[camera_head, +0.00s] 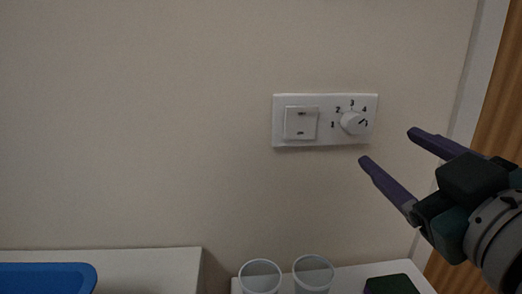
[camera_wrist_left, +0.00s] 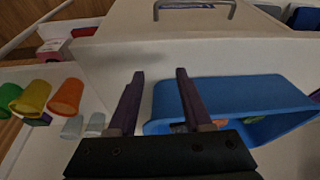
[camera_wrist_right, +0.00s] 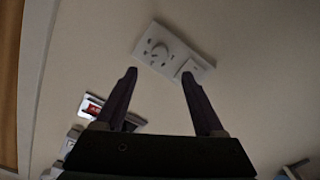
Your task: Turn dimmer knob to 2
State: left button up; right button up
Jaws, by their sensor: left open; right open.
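The white wall plate (camera_head: 326,142) holds a rocker switch (camera_head: 300,123) on its left and the round white dimmer knob (camera_head: 350,123) on its right. Numbers 1 to 5 arc around the knob. Its dark mark points to the right, seemingly between 4 and 5. My right gripper (camera_head: 388,147) is open and empty, below and right of the knob and apart from it. In the right wrist view the knob (camera_wrist_right: 159,51) shows just beyond and between the fingertips (camera_wrist_right: 159,73). My left gripper (camera_wrist_left: 160,74) is open and empty, seen only in the left wrist view.
A blue bin (camera_head: 45,279) sits on a white surface at lower left. Two clear cups (camera_head: 260,277) (camera_head: 313,273) and a dark green object (camera_head: 391,285) stand below the plate. A wooden door (camera_head: 502,110) is at right. The wall around the plate is clear.

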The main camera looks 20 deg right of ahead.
aim_at(356, 125)
pick_arm(q)
jog(key=shift+a+r, duration=0.1)
jog(key=shift+r, duration=0.1)
jog(key=shift+w+r+p, duration=0.15)
jog(key=shift+r+p, duration=0.55)
jog(key=shift+p, duration=0.2)
pick_arm(e)
jog(key=x, duration=0.9)
jog(key=shift+w, duration=0.4)
jog(key=c, duration=0.7)
grip_shut()
